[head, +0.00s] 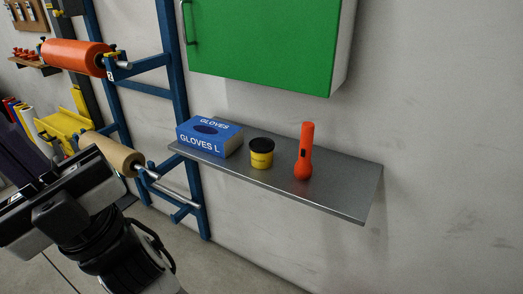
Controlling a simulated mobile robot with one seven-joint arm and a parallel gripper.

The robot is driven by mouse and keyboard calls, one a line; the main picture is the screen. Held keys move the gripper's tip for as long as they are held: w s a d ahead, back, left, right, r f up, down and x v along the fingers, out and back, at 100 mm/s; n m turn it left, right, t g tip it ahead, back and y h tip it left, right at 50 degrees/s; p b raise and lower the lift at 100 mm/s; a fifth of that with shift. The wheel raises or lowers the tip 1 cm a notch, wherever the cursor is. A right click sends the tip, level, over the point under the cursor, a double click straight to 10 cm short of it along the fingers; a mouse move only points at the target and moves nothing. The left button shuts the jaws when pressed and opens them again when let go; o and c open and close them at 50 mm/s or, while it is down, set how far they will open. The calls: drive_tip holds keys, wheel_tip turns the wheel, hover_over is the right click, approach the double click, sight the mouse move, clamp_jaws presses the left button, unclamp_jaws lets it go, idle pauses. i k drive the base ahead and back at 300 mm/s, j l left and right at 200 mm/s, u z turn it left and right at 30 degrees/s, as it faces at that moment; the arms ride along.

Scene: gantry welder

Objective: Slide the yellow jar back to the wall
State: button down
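The yellow jar (261,159) with a black lid stands upright on the grey metal shelf (335,187), between the glove box and the flashlight. It sits nearer the shelf's front edge, with bare shelf between it and the wall (420,150). My arm shows at the lower left, well left of and apart from the jar. Its dark end points up and to the left. I cannot make out my gripper's fingertips, so whether it is open or shut is not visible.
A green cabinet (262,40) hangs above the shelf. A blue rack (174,75) with rolls stands at left. The shelf's right end is clear.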

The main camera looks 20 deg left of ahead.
sight(262, 148)
drive_tip(key=j+z, duration=0.85)
drive_tip(key=i+j, duration=0.05)
